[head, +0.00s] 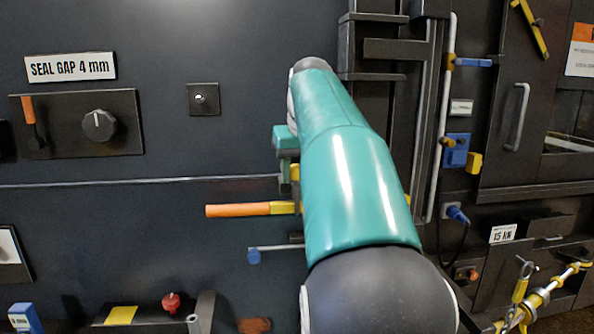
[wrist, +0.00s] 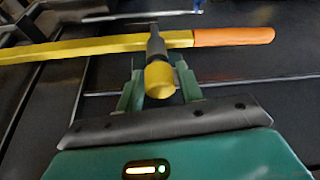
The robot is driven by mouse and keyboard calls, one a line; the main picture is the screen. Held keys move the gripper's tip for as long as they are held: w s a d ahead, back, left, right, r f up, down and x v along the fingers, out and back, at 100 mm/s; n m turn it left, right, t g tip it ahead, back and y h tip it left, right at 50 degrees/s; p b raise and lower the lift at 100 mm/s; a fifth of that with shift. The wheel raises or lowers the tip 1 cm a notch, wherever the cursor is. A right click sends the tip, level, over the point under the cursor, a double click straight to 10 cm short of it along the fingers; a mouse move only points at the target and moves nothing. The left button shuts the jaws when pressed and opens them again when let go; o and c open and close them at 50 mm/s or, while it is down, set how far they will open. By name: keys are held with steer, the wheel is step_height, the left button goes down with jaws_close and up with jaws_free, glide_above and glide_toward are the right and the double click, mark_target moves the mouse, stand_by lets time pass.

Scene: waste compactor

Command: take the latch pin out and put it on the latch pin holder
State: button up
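The latch pin appears to be the dark pin with a yellow knob (wrist: 159,80) in the wrist view. Its shaft stands across a yellow bar with an orange grip (wrist: 232,37). My gripper (wrist: 160,85) has its two green fingers on either side of the knob. The gaps beside the knob are very small, and I cannot tell whether the fingers touch it. In the head view my gripper (head: 287,160) is at the panel, mostly hidden by my arm, just above the orange grip (head: 238,210). I cannot make out the latch pin holder for certain.
A thin rod with a blue end (head: 254,257) sticks out below the orange grip. A dial plate (head: 82,124) is at the left. A vertical white pipe (head: 446,120) and a blue plug with a cable (head: 457,214) are at the right. The panel between dial and grip is mostly clear.

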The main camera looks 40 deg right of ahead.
steer(key=c, duration=0.6)
steer(key=shift+r, duration=0.6)
steer(key=shift+r, duration=3.9)
steer(key=shift+w+r, duration=0.3)
steer(key=shift+r, duration=0.4)
steer(key=shift+s+r, duration=0.3)
steer(key=shift+r, duration=0.35)
